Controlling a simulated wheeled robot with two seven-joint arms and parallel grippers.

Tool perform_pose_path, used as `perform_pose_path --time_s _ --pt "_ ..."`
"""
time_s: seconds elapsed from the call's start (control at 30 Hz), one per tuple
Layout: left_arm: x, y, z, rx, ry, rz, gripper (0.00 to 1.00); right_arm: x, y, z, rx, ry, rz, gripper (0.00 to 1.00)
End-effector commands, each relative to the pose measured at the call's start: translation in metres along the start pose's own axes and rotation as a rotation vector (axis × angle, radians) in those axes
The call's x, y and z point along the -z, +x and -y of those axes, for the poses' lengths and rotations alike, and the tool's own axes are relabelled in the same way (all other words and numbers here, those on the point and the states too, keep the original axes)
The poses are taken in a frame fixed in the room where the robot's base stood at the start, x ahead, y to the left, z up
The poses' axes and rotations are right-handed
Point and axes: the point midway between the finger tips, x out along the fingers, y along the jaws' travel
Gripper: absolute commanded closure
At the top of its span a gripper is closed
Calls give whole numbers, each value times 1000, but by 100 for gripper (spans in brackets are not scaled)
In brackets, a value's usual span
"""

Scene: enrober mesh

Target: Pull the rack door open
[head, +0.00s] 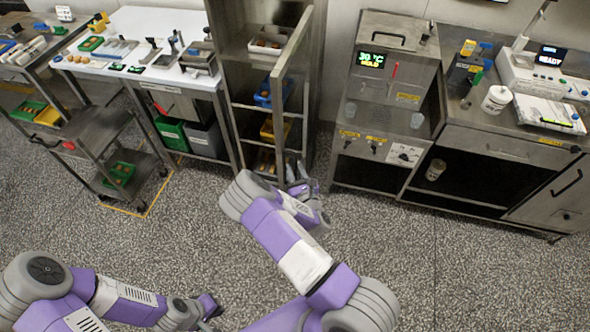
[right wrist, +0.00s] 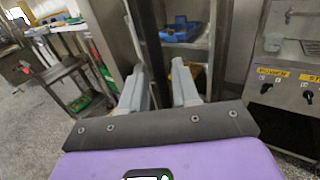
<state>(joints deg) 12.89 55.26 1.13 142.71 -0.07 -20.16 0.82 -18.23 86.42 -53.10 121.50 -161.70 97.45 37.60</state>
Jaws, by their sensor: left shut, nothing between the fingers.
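The rack (head: 230,55) is a tall metal cabinet at the back centre with bins on its shelves. Its metal door (head: 292,50) stands at an angle out from the front, partly open, with the shelves visible beside it. My right gripper (head: 304,186) is low at the door's near edge. In the right wrist view its two grey fingers (right wrist: 159,88) are apart, with the dark upright door edge (right wrist: 151,45) between or just beyond them; contact cannot be told. My left gripper (head: 212,307) is shut and empty, low over the floor, far from the rack.
A cart (head: 95,130) and a white-topped workbench (head: 150,30) stand left of the rack. A machine with a green display (head: 372,60) stands close on the right, with a counter (head: 480,120) beyond. The speckled floor (head: 450,270) in front is clear.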

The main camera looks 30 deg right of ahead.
Motion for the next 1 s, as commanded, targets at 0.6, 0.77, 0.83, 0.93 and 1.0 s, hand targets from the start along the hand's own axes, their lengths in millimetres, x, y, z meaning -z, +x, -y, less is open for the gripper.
perform_pose_path --time_s 0.6,0.77,0.83,0.93,1.0 --pt "0 -6 -2 0 0 0 100 0 -74 0 1 -1 -1 70" --pt "0 -6 -2 0 0 0 100 -1 -76 0 0 0 2 70" --pt "0 -6 -2 0 0 0 100 -1 -76 0 1 0 2 70" --pt "0 -6 -2 0 0 0 100 -1 -76 0 1 0 2 70" --pt "0 -6 -2 0 0 0 100 -1 -75 0 1 0 2 70"
